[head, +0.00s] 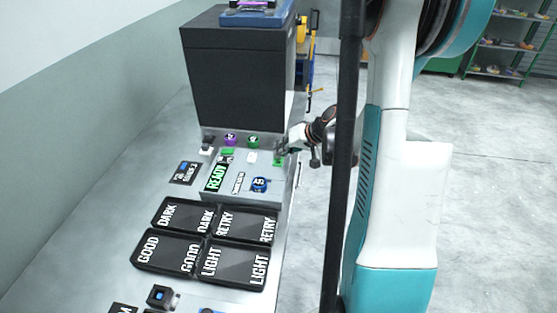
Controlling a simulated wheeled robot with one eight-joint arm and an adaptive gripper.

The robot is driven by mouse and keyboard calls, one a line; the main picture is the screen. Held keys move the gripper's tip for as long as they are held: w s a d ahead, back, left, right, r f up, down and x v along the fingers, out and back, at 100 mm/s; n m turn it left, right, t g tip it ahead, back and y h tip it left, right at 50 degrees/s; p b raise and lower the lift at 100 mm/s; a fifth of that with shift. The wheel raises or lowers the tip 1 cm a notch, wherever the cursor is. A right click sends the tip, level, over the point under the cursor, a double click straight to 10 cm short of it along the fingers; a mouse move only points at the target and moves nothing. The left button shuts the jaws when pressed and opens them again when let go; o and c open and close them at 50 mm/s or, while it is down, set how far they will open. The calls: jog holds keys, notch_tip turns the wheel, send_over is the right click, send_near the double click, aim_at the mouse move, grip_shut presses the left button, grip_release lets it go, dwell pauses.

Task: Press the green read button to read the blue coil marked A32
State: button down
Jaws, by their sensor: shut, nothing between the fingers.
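A blue coil (260,184) with a white label sits on the grey panel in front of the black box; its label is too small to read fully. My gripper (280,153) is shut and empty, pointing down at the panel's right side. A small green patch (277,162), which looks like the green button, shows right under the fingertips. I cannot tell whether they touch it. A green-lit display (216,177) reads "READY".
A large black box (238,85) stands behind the panel. Purple (230,139) and green (253,140) round items sit at its foot. Black trays marked DARK, RETRY, GOOD and LIGHT (205,236) lie in front. A dark blue item (162,296) is nearer. Open floor lies right.

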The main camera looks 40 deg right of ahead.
jog(key=shift+f+b, duration=0.45)
jog(key=shift+f, duration=0.05)
dwell(0.3)
jog(key=shift+r, duration=0.2)
jog(key=shift+r+p, duration=0.6)
jog(key=shift+r, duration=0.15)
jog(key=shift+r+p, duration=1.7)
jog(key=shift+r, duration=0.8)
